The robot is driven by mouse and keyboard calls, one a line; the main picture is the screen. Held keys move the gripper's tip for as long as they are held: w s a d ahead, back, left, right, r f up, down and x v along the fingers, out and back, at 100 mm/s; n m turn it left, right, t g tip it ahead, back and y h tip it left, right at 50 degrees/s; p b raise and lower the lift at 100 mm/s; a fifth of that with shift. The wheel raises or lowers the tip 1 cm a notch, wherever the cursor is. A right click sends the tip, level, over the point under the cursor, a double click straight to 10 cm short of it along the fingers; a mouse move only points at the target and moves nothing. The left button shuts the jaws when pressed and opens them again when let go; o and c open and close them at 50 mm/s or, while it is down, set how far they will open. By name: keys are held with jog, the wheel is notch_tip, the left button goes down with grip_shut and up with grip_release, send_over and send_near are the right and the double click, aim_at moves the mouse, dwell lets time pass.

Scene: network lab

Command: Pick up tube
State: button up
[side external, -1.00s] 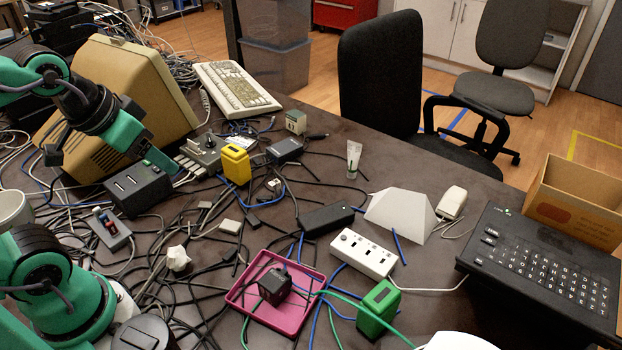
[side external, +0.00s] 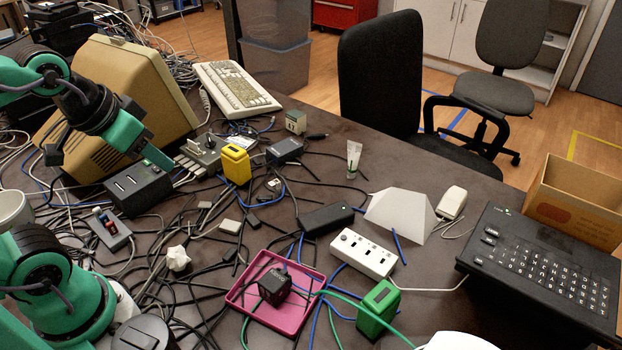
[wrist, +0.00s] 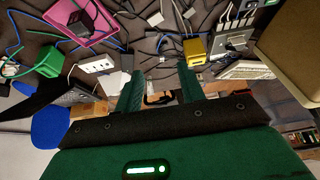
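Tangled cables cover the table's left and middle. A yellow device (side external: 236,164), a black adapter (side external: 326,219), a white power strip (side external: 362,254), a pink tray (side external: 238,295) and a white wedge (side external: 400,212) lie around. The table right behind the tube is fairly clear.

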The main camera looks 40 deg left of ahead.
jog(key=shift+w+r, duration=0.1)
jog(key=w+d+r+m+g, duration=0.15)
jog(key=w+r+m, duration=0.35)
jog(key=w, duration=0.7)
jog(key=m+g, duration=0.3)
jog(key=m, duration=0.8)
send_over(354, 148)
notch_tip(354, 148, down, 16)
jog(key=shift+f, duration=3.7)
jog(key=shift+t, duration=0.25)
grip_shut()
